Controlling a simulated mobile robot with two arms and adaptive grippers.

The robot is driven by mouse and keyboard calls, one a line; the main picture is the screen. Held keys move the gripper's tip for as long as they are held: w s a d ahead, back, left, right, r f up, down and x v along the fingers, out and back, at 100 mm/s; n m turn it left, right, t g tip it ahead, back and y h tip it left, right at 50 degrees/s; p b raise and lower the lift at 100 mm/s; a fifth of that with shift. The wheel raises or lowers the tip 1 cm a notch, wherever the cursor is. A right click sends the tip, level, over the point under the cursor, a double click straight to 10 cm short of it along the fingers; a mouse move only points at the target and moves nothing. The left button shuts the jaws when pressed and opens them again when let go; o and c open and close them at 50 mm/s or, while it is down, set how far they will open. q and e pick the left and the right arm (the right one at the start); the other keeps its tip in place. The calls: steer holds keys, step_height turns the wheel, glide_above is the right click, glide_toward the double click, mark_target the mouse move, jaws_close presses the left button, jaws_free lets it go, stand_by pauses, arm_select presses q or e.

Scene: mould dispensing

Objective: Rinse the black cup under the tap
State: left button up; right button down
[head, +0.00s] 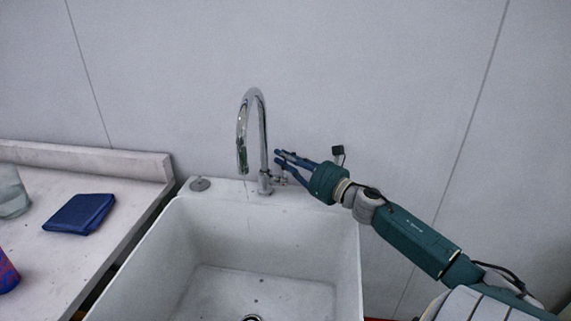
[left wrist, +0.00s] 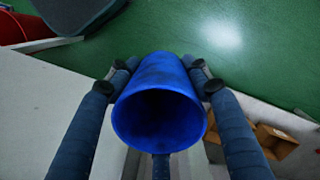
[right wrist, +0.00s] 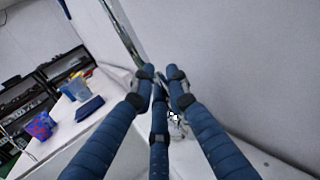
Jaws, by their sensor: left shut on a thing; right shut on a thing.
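A blue cup (left wrist: 160,105), its open mouth facing the camera, sits between the fingers of my left gripper (left wrist: 158,74), which is shut on it. The left gripper is outside the head view. No black cup shows. The chrome tap (head: 254,110) stands at the back of the white sink (head: 190,262), its spout curving over the basin. My right gripper (head: 278,165) is just right of the tap post, fingertips at the tap's handle (head: 282,180). In the right wrist view its fingers (right wrist: 160,75) are close together and partly hide the handle. I cannot tell whether water runs.
Left of the sink, a counter (head: 120,190) holds a folded blue cloth (head: 80,213), a clear container (head: 11,192) and a red-and-blue object (head: 6,272). A wall stands close behind the tap. The basin is empty. The left wrist view shows green floor (left wrist: 270,60) and a cardboard box (left wrist: 275,140).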

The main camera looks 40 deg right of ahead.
stand_by(0.3)
steer(key=c, duration=1.8)
jaws_free()
steer(key=shift+o, duration=0.2)
steer(key=shift+s, duration=0.1)
steer(key=s+d, duration=0.1)
steer(key=s, duration=1)
steer(key=shift+s+f, duration=0.4)
steer(key=shift+f, duration=0.05)
